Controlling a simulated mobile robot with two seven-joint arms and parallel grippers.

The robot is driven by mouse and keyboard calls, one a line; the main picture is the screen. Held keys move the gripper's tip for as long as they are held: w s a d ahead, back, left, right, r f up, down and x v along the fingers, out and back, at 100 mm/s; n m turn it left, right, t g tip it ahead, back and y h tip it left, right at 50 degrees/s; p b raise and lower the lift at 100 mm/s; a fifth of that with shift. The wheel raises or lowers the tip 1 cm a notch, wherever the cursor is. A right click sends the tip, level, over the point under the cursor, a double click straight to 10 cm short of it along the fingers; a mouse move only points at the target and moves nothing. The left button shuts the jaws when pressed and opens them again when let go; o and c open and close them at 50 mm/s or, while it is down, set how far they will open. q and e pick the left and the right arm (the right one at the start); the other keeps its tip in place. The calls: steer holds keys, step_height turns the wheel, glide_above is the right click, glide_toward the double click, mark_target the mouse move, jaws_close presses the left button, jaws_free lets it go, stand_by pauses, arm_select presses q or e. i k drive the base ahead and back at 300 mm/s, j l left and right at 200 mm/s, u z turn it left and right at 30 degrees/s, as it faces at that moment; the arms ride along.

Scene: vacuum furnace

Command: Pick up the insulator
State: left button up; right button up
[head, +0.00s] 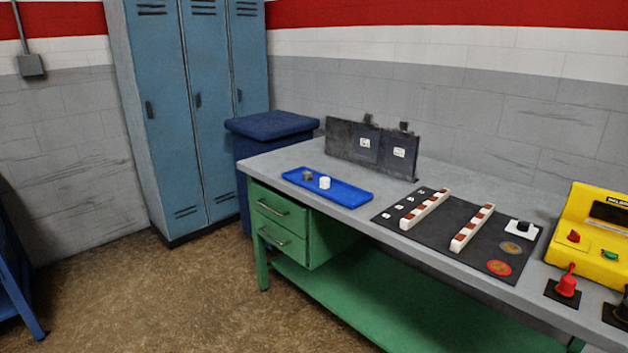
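A small white cylinder (325,183), which looks like the insulator, stands upright in a shallow blue tray (350,191) on the workbench. A small dark grey piece (307,175) sits just to its left in the same tray. Nothing is touching the white cylinder from above. Neither of my grippers shows in the head view.
The grey workbench (290,157) has green drawers. Right of the tray, a black mat (445,236) holds two white-and-brown strips (472,228) and small parts. Dark panels (365,148) stand behind the tray. A yellow instrument (590,235) is far right. Blue lockers (190,110) stand left; floor in front is clear.

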mark_target(324, 182)
steer(key=i+z, duration=0.1)
steer(key=z, duration=0.6)
steer(key=i+j+z, duration=0.15)
steer(key=j+z, duration=0.15)
steer(key=i+j+z, duration=0.1)
steer(key=j+z, duration=0.2)
steer(key=i+j+z, duration=0.1)
steer(key=j+z, duration=0.2)
steer(key=i+j+z, duration=0.15)
steer(key=j, duration=0.4)
steer(key=j+z, duration=0.15)
steer(key=j, duration=0.4)
